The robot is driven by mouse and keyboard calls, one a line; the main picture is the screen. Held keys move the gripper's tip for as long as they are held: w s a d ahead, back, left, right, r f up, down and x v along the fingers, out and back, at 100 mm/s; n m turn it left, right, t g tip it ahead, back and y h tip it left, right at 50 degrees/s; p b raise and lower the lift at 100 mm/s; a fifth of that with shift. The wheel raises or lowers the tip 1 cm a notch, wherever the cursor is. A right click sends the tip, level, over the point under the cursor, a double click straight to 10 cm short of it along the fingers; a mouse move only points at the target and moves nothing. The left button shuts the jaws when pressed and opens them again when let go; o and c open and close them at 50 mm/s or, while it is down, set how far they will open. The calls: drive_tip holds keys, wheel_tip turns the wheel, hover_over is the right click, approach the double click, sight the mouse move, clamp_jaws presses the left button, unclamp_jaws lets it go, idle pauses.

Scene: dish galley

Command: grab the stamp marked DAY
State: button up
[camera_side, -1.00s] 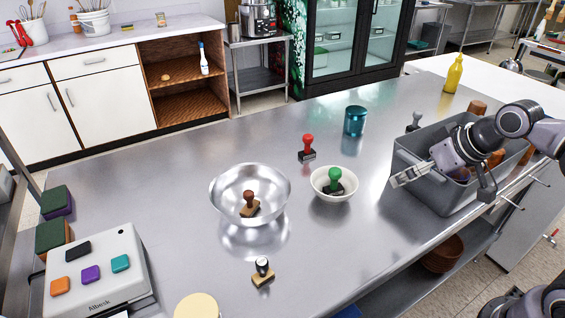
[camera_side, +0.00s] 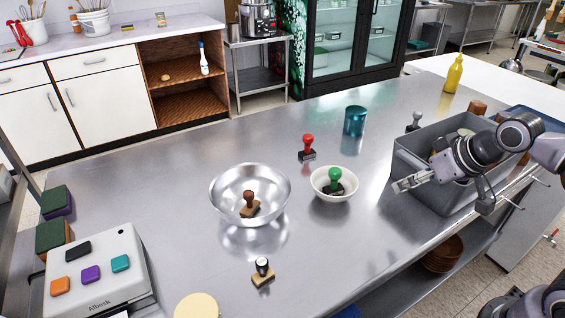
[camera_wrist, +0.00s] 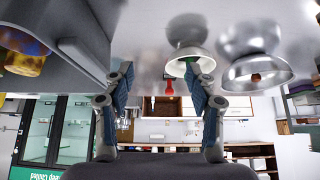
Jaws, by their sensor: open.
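Several stamps are in the side view; no DAY marking can be read on any. A red-handled stamp (camera_side: 307,148) stands on the steel counter. A green-handled stamp (camera_side: 335,177) is in the white bowl (camera_side: 322,194). A brown-handled stamp (camera_side: 249,203) is in the metal bowl (camera_side: 222,201). A black-handled stamp (camera_side: 262,272) stands nearer the front, and a grey-handled stamp (camera_side: 415,121) stands behind the bin. My gripper (camera_side: 398,186) is open and empty beside the bin, right of the white bowl. In the wrist view its fingers (camera_wrist: 162,85) are apart, with the red-handled stamp (camera_wrist: 170,88) beyond them.
A grey bin (camera_side: 412,160) with items inside is beside my arm. A teal cup (camera_side: 355,121) and a yellow bottle (camera_side: 453,74) stand farther back. A device with coloured buttons (camera_side: 100,270) and two sponges (camera_side: 54,236) are at left. The counter's middle front is mostly clear.

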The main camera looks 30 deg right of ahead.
drive_tip(key=w+d+r+m+g+h, duration=0.1)
drive_tip(key=w+d+r+m, duration=0.15)
drive_tip(key=w+d, duration=0.2)
drive_tip(key=w+d+r+m+h, duration=0.1)
drive_tip(key=w+d+r, duration=0.25)
drive_tip(key=w, duration=0.25)
drive_tip(key=m+g+h, duration=0.1)
drive_tip(key=m+g, duration=0.2)
drive_tip(key=m, duration=0.3)
approach(418, 116)
drive_tip(key=x, duration=0.5)
drive_tip(key=shift+s+d+f, duration=0.2)
drive_tip(key=shift+s+f, duration=0.05)
drive_tip(key=shift+f, duration=0.05)
drive_tip(key=shift+w+x, duration=0.15)
drive_tip(key=shift+x, duration=1.5)
drive_tip(key=shift+w+x, duration=0.2)
drive_tip(key=shift+x, duration=1.45)
drive_tip(key=shift+r, duration=0.1)
clamp_jaws()
